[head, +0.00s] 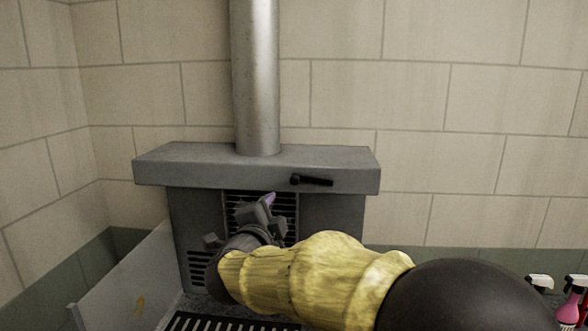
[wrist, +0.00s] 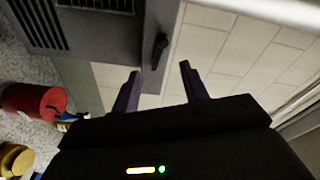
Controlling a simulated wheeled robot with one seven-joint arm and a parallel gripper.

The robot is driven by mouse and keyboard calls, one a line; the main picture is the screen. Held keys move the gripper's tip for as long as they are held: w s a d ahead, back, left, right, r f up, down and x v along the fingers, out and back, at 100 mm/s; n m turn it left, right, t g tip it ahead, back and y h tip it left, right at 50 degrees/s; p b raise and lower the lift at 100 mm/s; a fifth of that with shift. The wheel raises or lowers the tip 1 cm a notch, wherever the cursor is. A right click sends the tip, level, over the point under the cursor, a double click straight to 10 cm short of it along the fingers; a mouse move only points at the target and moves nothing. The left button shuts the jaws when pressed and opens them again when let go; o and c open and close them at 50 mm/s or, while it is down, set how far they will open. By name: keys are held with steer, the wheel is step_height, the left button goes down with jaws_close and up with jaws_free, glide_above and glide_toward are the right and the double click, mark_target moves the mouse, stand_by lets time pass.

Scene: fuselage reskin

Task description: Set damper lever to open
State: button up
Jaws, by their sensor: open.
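The damper lever (head: 312,180) is a small black handle on the front edge of the grey stove's top slab (head: 225,168). In the head view it lies about level, its thicker knob on the left and its handle to the right. In the wrist view the lever (wrist: 158,52) shows ahead of the fingertips, in line with the gap between them. My gripper (wrist: 159,76) has its two dark purple fingers spread, with nothing between them. In the head view my gripper (head: 266,205) is in front of the vent grille, below and left of the lever, partly hidden by its own wrist.
A metal flue pipe (head: 256,80) rises from the stove. A pale panel (head: 125,285) stands at the lower left. Spray bottles (head: 570,300) stand at the right edge. A red canister (wrist: 38,103) and a yellow object (wrist: 15,160) are on the speckled floor.

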mark_target(294, 181)
steer(key=shift+s+r+m+h, duration=0.2)
steer(key=shift+r+m+h, duration=0.1)
steer(key=shift+r+m, duration=0.15)
steer(key=w+d+p, duration=0.1)
steer(key=w+p, duration=0.1)
steer(key=w, duration=0.3)
steer(key=w+d+p, duration=0.1)
steer(key=w+p, duration=0.2)
steer(key=w, duration=0.2)
steer(key=w+d+p, duration=0.1)
steer(key=w+p, duration=0.2)
steer(key=w, duration=0.3)
steer(key=shift+r, duration=0.15)
steer(key=shift+w+d+f, duration=0.1)
steer(key=shift+w+f, duration=0.1)
steer(key=shift+w, duration=0.4)
